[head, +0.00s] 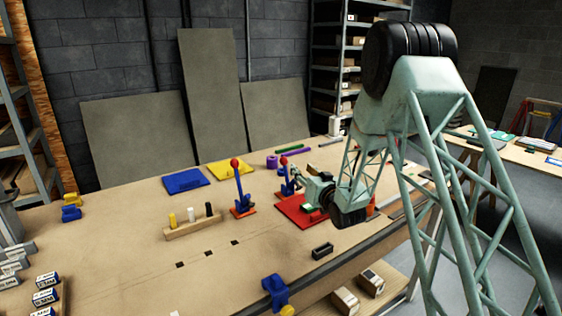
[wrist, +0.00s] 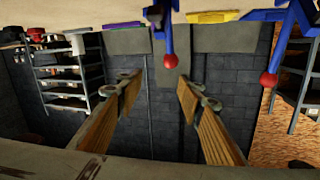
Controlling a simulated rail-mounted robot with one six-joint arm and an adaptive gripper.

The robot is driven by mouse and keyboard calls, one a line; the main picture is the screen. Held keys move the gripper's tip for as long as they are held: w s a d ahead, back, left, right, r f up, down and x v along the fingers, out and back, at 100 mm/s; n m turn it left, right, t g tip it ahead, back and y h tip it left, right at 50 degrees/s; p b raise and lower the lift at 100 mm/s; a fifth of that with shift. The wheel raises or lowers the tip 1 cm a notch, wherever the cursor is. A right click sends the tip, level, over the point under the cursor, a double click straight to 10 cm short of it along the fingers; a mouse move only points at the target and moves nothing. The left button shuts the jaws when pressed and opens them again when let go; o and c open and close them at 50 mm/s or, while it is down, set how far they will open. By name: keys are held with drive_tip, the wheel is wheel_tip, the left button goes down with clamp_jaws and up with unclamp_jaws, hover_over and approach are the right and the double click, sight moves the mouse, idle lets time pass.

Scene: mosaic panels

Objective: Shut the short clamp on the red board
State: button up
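The red board (head: 296,212) lies on the workbench in the head view, partly hidden by my arm. A blue clamp with a red knob (head: 284,161) stands at its far left edge with its lever raised; I take it as the short clamp. In the upside-down wrist view its lever and red knob (wrist: 170,61) appear between and beyond my fingers. My gripper (head: 302,172) is just right of this clamp. In the wrist view the fingers of my gripper (wrist: 160,85) are wide apart with nothing held. Contact with the lever cannot be told.
Another blue clamp (head: 241,188) on an orange base stands to the left, lever upright. A wooden block with pegs (head: 192,229) is beside it. Blue (head: 186,181) and yellow (head: 230,168) boards lie behind. A small black tray (head: 322,251) is near the front edge.

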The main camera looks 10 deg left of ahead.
sight(285, 162)
drive_tip(key=shift+w+a+f+y, duration=0.1)
drive_tip(key=shift+a+f+y, duration=0.3)
drive_tip(key=shift+a+f, duration=0.75)
drive_tip(key=shift+a+r, duration=0.1)
drive_tip(key=shift+w, duration=0.15)
drive_tip(key=shift+x, duration=6.7)
drive_tip(key=shift+r, duration=0.15)
drive_tip(key=shift+c, duration=0.4)
drive_tip(key=c, duration=1.1)
